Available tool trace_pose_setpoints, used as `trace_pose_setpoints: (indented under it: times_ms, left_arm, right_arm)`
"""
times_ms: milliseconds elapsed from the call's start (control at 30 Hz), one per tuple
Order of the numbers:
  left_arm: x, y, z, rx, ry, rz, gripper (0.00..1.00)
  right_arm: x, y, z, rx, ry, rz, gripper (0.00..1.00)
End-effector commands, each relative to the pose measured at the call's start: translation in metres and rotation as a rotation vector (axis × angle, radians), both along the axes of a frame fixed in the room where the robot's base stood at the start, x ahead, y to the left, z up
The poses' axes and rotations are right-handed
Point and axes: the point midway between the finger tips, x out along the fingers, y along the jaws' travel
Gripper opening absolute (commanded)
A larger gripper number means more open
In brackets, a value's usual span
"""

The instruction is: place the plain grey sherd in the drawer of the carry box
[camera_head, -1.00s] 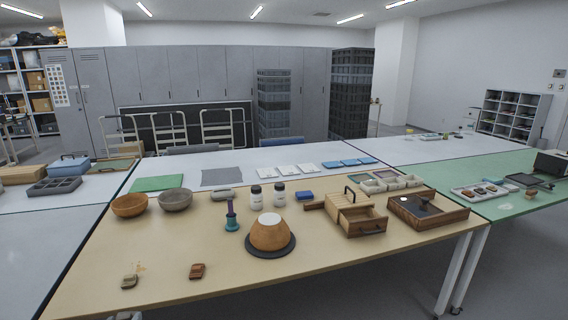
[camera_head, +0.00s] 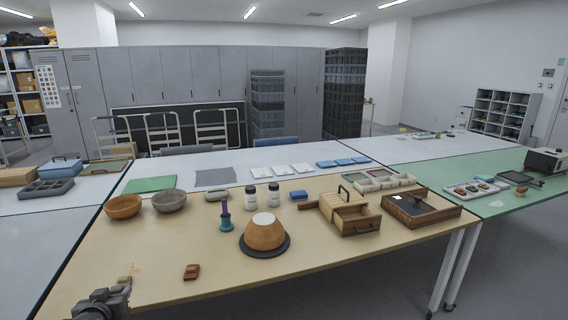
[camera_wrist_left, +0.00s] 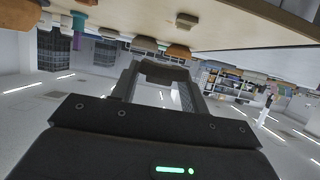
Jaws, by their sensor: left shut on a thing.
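The plain grey sherd (camera_head: 124,281), a small beige-grey piece, is at the table's front left. My left gripper (camera_head: 117,291) comes in from the bottom left and is shut on it, partly hiding it. I cannot tell whether the sherd is clear of the tabletop. In the left wrist view the gripper's fingers (camera_wrist_left: 162,82) show with the scene upside down. The carry box (camera_head: 336,203), light wood with a black handle, stands right of the table's middle. Its drawer (camera_head: 359,227) is pulled out toward the front and looks empty. My right gripper is not in view.
A red-brown sherd (camera_head: 191,272) lies right of my left gripper.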

Motion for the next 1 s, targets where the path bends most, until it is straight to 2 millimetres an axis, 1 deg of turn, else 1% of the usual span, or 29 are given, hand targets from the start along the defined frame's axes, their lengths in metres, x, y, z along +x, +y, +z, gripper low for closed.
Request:
trace_pose_setpoints:
  times_ms: [33,67,100,167,200,300,400,500,600,700,900,933,1000]
  left_arm:
    - [0.013,0.018,0.002,-0.003,-0.004,0.018,0.22]
    - [0.019,0.028,0.003,-0.002,-0.003,0.028,0.22]
    - [0.026,0.044,0.004,0.000,-0.004,0.044,0.22]
    - [0.036,0.068,0.007,0.002,-0.001,0.071,0.22]
    - [0.041,0.083,0.010,0.002,-0.002,0.090,0.22]
    - [0.049,0.120,0.018,0.004,-0.002,0.139,0.22]
    - [0.052,0.153,0.026,0.004,0.000,0.187,0.22]
    - [0.053,0.180,0.034,0.004,0.000,0.229,0.22]
    - [0.052,0.203,0.042,0.004,-0.001,0.266,0.22]
    - [0.050,0.220,0.047,0.004,0.000,0.294,0.22]
    - [0.045,0.247,0.057,0.004,-0.001,0.341,0.22]
    - [0.045,0.250,0.059,0.003,-0.001,0.346,0.22]
    - [0.044,0.241,0.045,0.003,0.004,0.325,0.22]
  right_arm:
    - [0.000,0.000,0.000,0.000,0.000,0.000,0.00]
    - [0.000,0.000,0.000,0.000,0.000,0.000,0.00]
    - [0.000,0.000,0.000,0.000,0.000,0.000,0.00]
    - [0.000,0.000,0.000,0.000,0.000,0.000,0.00]
    - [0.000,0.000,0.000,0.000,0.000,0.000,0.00]
    - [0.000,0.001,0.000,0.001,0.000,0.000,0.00]
    - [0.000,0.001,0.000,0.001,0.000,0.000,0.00]
    - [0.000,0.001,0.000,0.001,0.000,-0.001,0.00]
    - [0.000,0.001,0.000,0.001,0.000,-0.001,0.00]
    - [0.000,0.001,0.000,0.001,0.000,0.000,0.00]
    - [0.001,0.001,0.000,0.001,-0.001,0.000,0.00]
    - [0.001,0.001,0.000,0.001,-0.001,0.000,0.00]
    - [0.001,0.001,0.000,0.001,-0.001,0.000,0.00]
